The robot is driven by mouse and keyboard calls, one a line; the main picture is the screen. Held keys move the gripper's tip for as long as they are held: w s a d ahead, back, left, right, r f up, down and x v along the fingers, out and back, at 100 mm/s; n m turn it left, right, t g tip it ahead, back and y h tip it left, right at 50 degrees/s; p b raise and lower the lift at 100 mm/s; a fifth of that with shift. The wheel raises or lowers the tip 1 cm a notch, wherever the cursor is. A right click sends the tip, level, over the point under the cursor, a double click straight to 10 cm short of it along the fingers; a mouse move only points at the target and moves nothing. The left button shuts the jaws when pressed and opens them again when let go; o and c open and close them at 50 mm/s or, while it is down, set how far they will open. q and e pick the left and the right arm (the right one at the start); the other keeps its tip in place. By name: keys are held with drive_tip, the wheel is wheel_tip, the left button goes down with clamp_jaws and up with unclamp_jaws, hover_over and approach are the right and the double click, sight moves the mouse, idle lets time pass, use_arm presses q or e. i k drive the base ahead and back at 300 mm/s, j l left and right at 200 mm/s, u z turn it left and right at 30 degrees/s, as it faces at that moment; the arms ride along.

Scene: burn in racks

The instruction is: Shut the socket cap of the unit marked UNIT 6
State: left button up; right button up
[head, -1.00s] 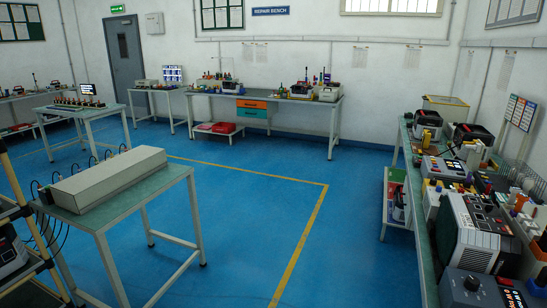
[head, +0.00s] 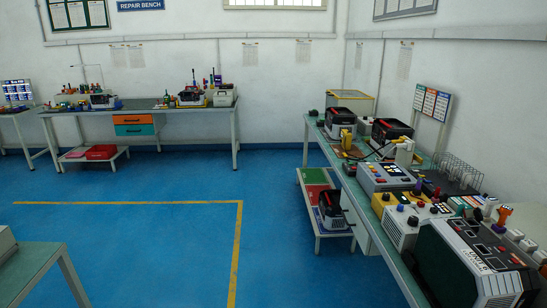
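Several instrument units stand on the long bench (head: 395,262) at the right. A large dark unit with a pale front panel (head: 470,262) is nearest; small lettering on it is too blurred to read. Behind it are a grey control box with coloured buttons (head: 386,176) and black-topped units (head: 391,131) and (head: 341,121). I cannot tell which one is marked UNIT 6, and no socket cap can be made out. Neither of my grippers is in view.
The blue floor (head: 150,230) with a yellow line (head: 238,245) is open left of the bench. A low shelf (head: 318,215) juts out at the bench's side. A table corner (head: 45,265) is at lower left. The repair bench (head: 170,109) stands at the back wall.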

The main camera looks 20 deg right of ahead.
sight(477, 213)
drive_tip(key=i+z, duration=0.3)
drive_tip(key=z, duration=0.15)
drive_tip(key=i+z, duration=0.3)
drive_tip(key=z, duration=0.15)
drive_tip(key=i+j+z, duration=0.25)
drive_tip(key=z, duration=0.2)
drive_tip(key=i+j+z, duration=0.25)
drive_tip(key=z, duration=0.2)
